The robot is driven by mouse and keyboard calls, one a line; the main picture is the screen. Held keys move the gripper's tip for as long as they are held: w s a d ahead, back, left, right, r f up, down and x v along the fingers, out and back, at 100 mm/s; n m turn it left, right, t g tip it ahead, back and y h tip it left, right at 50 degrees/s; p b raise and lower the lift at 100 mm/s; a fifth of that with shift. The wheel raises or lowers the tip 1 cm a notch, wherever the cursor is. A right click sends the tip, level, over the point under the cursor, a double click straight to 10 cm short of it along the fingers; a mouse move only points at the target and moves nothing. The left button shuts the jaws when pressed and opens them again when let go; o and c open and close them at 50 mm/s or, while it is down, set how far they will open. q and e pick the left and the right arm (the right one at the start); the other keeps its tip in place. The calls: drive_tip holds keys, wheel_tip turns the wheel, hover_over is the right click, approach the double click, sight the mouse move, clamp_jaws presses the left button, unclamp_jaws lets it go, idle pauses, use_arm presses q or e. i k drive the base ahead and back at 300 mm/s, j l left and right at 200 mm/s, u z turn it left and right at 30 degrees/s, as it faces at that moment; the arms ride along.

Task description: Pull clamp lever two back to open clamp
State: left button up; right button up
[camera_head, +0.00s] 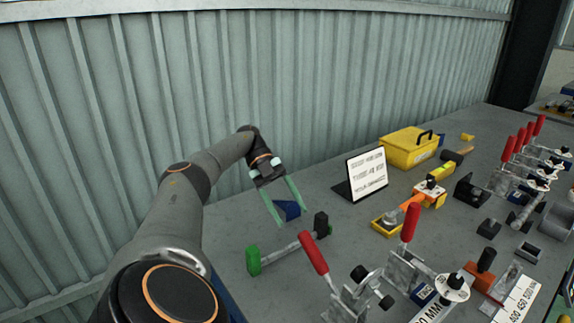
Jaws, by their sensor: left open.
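Toggle clamps with red lever handles stand on the grey workbench. The nearest has a red lever (313,252) tilted to the left, and another has a nearly upright red lever (410,222). Several more red levers (522,138) stand in a row at the far right. No number marks lever two, so I cannot tell which it is. My left gripper (293,216) is open, its green fingers pointing down above the back left of the bench, apart from every lever. A blue block (288,209) shows between the fingers; I cannot tell whether they touch it. My right gripper is not in view.
A green-ended hammer-like tool (254,260) lies left of the nearest clamp. A tilted sign (366,174), a yellow toolbox (408,147) and an orange-yellow tool (412,203) stand behind the clamps. A corrugated wall (330,70) closes the back.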

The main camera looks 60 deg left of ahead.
sight(414, 209)
drive_tip(key=k, duration=1)
